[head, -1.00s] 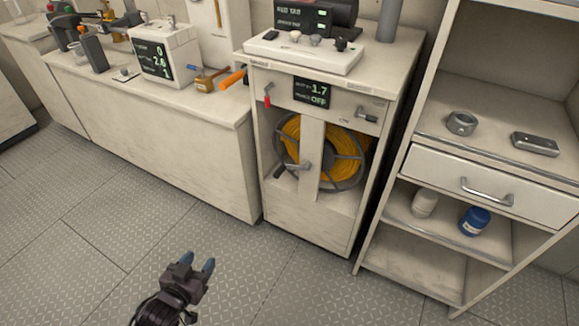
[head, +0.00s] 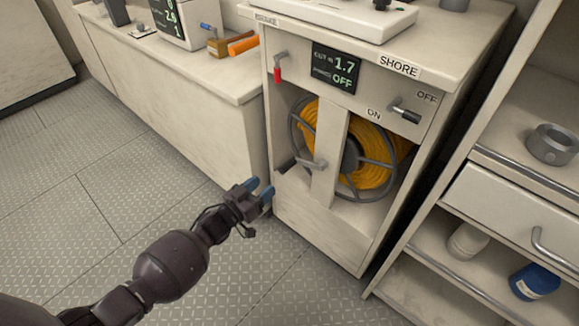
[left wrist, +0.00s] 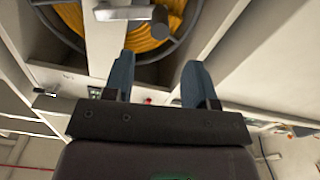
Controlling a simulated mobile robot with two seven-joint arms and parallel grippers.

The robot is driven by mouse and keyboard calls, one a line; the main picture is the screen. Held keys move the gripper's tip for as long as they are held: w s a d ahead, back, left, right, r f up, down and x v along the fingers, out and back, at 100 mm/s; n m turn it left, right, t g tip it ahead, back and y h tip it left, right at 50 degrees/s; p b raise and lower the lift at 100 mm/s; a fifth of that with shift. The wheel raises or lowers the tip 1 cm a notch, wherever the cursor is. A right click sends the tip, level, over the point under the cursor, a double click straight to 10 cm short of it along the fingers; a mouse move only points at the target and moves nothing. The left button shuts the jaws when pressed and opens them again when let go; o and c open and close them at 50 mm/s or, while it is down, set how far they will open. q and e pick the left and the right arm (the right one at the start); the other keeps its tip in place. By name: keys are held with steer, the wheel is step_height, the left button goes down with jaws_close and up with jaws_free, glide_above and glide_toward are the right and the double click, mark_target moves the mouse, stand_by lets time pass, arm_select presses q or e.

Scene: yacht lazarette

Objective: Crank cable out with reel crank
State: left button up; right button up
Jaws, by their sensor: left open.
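The cable reel, wound with yellow cable (head: 388,165), sits in the opening of the pale cabinet, behind an upright post. The grey reel crank (head: 316,164) is on the front of that post, with its dark handle (head: 287,166) pointing left. My left gripper (head: 261,189) is open and empty, in front of the cabinet, a little below and left of the crank handle and apart from it. In the left wrist view, the crank (left wrist: 122,13) and its dark grip (left wrist: 165,27) show beyond my open fingers (left wrist: 160,80). My right gripper is not in view.
Above the reel, a display (head: 335,68) reads 1.7 and OFF. A red-handled lever (head: 278,70) and an ON/OFF switch lever (head: 405,112) flank it. A bench (head: 190,110) stands left, open shelves (head: 480,200) right. The floor in front is clear.

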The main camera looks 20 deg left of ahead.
mark_target(285, 168)
arm_select(q)
steer(key=x, duration=0.2)
steer(key=b+x, duration=0.1)
steer(key=x, duration=0.2)
steer(key=b+x, duration=0.1)
steer(key=x, duration=0.2)
steer(key=shift+w+d+f, duration=0.1)
steer(key=shift+w+f, duration=0.1)
steer(key=shift+f, duration=0.1)
steer(key=shift+w+d+r, duration=0.1)
steer(key=shift+w+r, duration=0.05)
steer(key=shift+w, duration=0.2)
steer(key=shift+w+d+r, duration=0.1)
steer(key=shift+w+d, duration=0.05)
steer(key=shift+w, duration=0.2)
jaws_close()
